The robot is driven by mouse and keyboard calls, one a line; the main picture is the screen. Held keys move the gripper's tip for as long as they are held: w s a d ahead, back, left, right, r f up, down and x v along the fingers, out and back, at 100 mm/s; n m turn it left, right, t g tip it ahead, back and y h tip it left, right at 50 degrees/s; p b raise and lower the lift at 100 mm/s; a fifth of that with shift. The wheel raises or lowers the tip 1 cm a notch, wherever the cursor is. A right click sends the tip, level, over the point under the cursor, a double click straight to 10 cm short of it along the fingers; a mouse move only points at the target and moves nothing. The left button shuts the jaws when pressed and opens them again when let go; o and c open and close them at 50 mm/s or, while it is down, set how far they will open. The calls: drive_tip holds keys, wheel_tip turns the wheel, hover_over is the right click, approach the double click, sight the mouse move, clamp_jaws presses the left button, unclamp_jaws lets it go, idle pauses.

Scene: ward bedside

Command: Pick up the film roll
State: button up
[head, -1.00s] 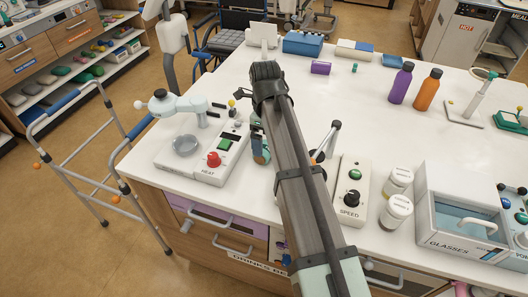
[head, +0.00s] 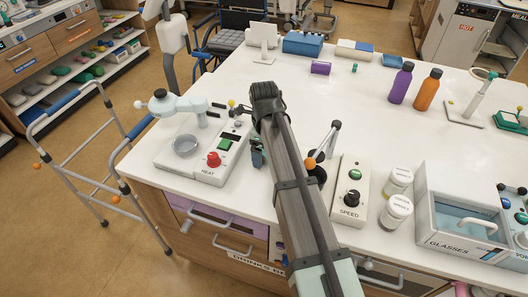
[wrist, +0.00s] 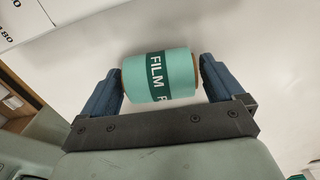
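The film roll (wrist: 160,77) is a mint-green cylinder with a dark green band reading FILM. In the wrist view it lies crosswise between the two blue fingers of my gripper (wrist: 161,85). The fingers stand beside its two ends, with a narrow gap showing at the right end; contact at the left end is hard to tell. In the head view my gripper (head: 257,153) is low over the white counter, just right of the HEAT unit, mostly behind my arm. I cannot make out the roll there.
The HEAT unit (head: 214,158) stands close on the left. The SPEED unit (head: 349,190), white jars (head: 397,207) and GLASSES box (head: 455,222) are to the right. A purple bottle (head: 401,83) and an orange bottle (head: 428,90) stand farther back. The middle of the counter (head: 345,105) is clear.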

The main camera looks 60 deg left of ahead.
drive_tip(key=c, duration=0.8)
drive_tip(key=shift+c, duration=0.2)
drive_tip(key=shift+r, duration=0.1)
